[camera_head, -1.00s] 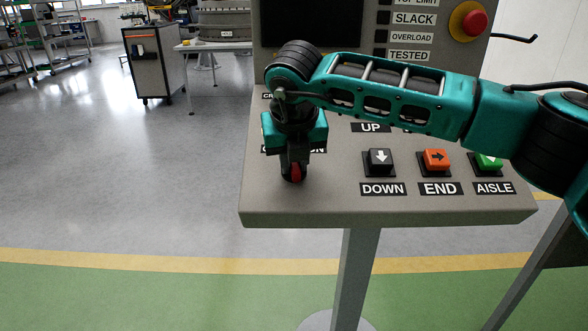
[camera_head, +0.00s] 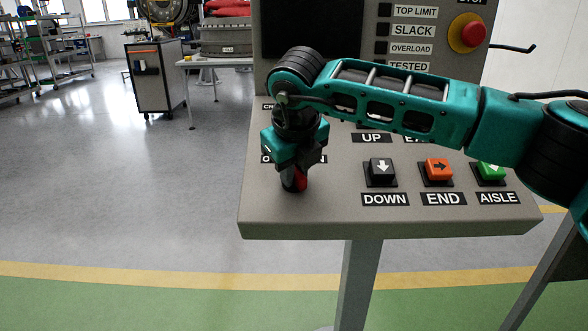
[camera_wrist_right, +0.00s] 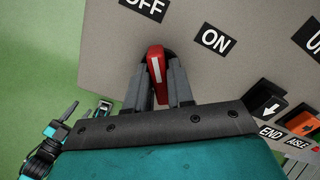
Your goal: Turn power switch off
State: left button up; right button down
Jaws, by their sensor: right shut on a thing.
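The power switch has a red handle (camera_head: 301,182) at the lower left of the grey control panel (camera_head: 340,212). My right gripper (camera_head: 295,174) points down at the panel, its fingers on both sides of the handle. In the right wrist view the red handle (camera_wrist_right: 156,64) stands between the two grey fingers (camera_wrist_right: 158,88), which are closed on it. The OFF label (camera_wrist_right: 147,7) and the ON label (camera_wrist_right: 215,39) lie beyond it. In the head view the gripper partly hides the switch and its labels. Part of a teal arm, apparently my left, shows small in the wrist view.
DOWN (camera_head: 381,170), END (camera_head: 438,168) and AISLE (camera_head: 490,171) buttons sit right of the switch. My right forearm crosses above them. A red stop button (camera_head: 468,33) is at upper right. Open floor lies left of the panel.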

pick_arm(q)
jog(key=shift+s+f, duration=0.1)
jog(key=shift+s, duration=0.05)
jog(key=shift+d, duration=0.1)
pick_arm(e)
jog(key=c, duration=1.1)
grip_release()
jog(key=shift+r, duration=0.15)
pick_arm(q)
jog(key=shift+a, duration=0.2)
pick_arm(e)
jog(key=v, duration=1.2)
jog(key=shift+s+r, duration=0.2)
jog(key=shift+r, duration=0.1)
pick_arm(q)
jog(key=shift+s, duration=0.1)
pick_arm(e)
jog(key=shift+s, duration=0.1)
